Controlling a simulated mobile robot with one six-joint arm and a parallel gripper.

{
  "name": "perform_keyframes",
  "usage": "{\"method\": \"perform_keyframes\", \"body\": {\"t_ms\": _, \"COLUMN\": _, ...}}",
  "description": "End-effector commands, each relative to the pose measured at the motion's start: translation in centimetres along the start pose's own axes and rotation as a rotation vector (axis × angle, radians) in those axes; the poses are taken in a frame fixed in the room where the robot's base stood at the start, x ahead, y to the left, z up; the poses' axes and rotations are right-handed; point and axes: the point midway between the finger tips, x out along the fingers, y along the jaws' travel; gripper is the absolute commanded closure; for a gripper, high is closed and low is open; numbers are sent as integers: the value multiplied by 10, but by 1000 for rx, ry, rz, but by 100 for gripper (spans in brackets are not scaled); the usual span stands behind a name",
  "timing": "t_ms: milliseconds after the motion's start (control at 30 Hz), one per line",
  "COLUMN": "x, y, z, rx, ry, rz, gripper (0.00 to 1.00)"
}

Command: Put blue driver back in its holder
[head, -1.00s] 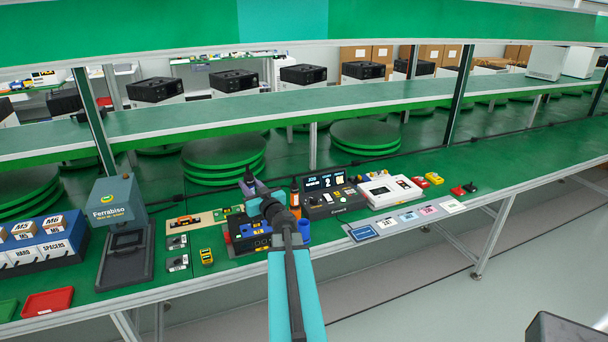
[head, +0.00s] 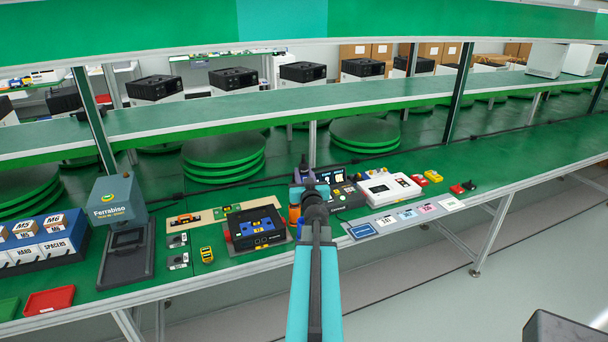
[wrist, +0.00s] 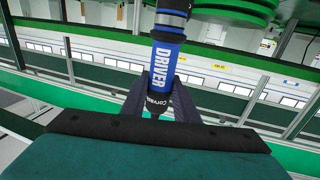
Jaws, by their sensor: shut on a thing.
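The blue driver (wrist: 166,66) is upright in the wrist view, with "DRIVER" in white on its blue band and black parts above and below. My gripper (wrist: 160,100) is shut on its lower black part. In the head view my gripper (head: 308,188) is over the bench, left of the display console; the driver's dark upper part (head: 303,168) shows above it. Just below is an orange object (head: 294,212) and a small blue piece (head: 301,229), perhaps the holder, mostly hidden by my arm. I cannot tell the gap between the driver and these.
A black unit with a blue top (head: 256,228) lies left of my arm. The display console (head: 346,196) and a white device (head: 388,188) stand close on the right. A grey press (head: 126,240) is farther left. The bench's front edge runs below.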

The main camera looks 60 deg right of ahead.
Motion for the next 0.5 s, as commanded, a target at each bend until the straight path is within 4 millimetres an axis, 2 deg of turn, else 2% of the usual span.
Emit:
{"method": "perform_keyframes", "body": {"t_ms": 233, "x": 0, "y": -1, "z": 2, "rx": 1, "ry": 2, "rz": -2, "gripper": 100}}
{"method": "perform_keyframes", "body": {"t_ms": 500, "x": 0, "y": -1, "z": 13, "rx": 0, "ry": 1, "rz": -3, "gripper": 100}}
